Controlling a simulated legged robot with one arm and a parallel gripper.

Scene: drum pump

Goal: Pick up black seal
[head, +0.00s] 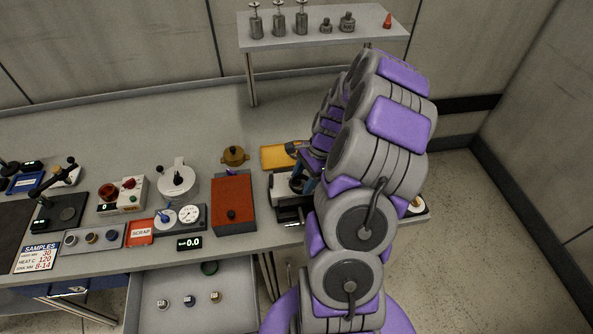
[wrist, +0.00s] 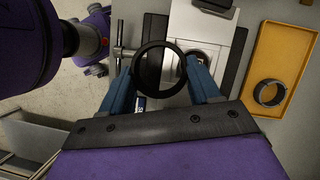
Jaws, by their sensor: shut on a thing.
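The black seal (wrist: 158,92) is a thin black ring. In the wrist view it is held between the two blue fingers of my gripper (wrist: 160,76), which are shut on it. It is above a white and dark device (wrist: 182,22) on the bench; I cannot tell the exact height. In the head view my arm hides most of the gripper (head: 303,176), and the seal cannot be made out there.
A yellow tray (wrist: 306,40) to the right in the wrist view holds another dark ring (wrist: 268,104). In the head view a red-brown box (head: 232,190) stands left of the gripper. An open drawer (head: 240,300) juts out below the bench. A raised shelf (head: 350,36) stands behind.

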